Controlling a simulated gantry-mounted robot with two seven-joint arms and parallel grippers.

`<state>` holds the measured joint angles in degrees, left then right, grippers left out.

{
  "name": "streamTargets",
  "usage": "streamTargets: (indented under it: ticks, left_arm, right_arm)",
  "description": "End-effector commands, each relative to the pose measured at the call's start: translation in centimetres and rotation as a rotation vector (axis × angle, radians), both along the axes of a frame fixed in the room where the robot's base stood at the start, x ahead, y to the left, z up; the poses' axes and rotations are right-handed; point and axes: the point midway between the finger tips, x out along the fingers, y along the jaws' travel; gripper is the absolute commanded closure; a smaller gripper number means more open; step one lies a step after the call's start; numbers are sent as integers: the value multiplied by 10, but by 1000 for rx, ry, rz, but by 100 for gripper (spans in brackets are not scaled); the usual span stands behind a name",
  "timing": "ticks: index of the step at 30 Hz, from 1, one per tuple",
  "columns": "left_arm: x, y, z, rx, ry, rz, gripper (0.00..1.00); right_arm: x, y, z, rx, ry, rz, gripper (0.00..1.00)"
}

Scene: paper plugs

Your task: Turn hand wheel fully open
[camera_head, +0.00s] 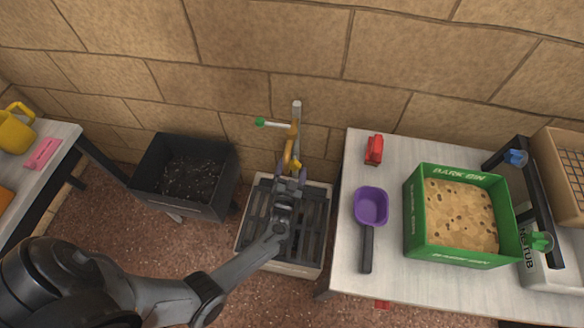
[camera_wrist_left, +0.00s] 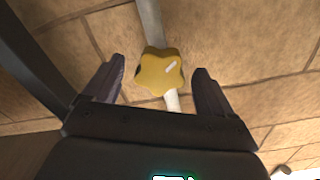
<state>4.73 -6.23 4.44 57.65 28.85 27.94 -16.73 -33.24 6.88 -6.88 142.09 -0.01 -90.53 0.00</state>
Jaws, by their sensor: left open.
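The yellow hand wheel (camera_wrist_left: 160,72), a lobed knob with a white mark, sits on a grey upright pipe in the left wrist view. In the head view only a small yellow part of it (camera_head: 296,163) shows beside my gripper. My left gripper (camera_wrist_left: 157,88) is open. Its two dark fingers stand to the left and right of the wheel, with clear gaps on both sides. In the head view my left gripper (camera_head: 290,176) reaches to the pipe (camera_head: 296,112) from the front. My right gripper is not in view.
A green-tipped lever (camera_head: 261,121) sticks out left from the pipe. A slatted grate (camera_head: 258,222) lies below it. A black bin (camera_head: 180,205) stands left. The right table (camera_head: 345,275) holds a purple scoop (camera_head: 371,206), a red object (camera_head: 374,149) and a green bin (camera_head: 462,258).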

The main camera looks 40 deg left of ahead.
Motion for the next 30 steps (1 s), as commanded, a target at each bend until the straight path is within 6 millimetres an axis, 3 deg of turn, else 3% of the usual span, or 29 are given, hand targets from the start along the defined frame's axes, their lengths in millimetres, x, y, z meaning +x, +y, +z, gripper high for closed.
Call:
streamTargets:
  ticks: [18, 30]
  left_arm:
    - [-32, -18, 1, 0, 1, 0, 15]
    - [-33, -19, 1, 13, 7, 0, 15]
  right_arm:
    - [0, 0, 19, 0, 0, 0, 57]
    - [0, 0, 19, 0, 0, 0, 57]
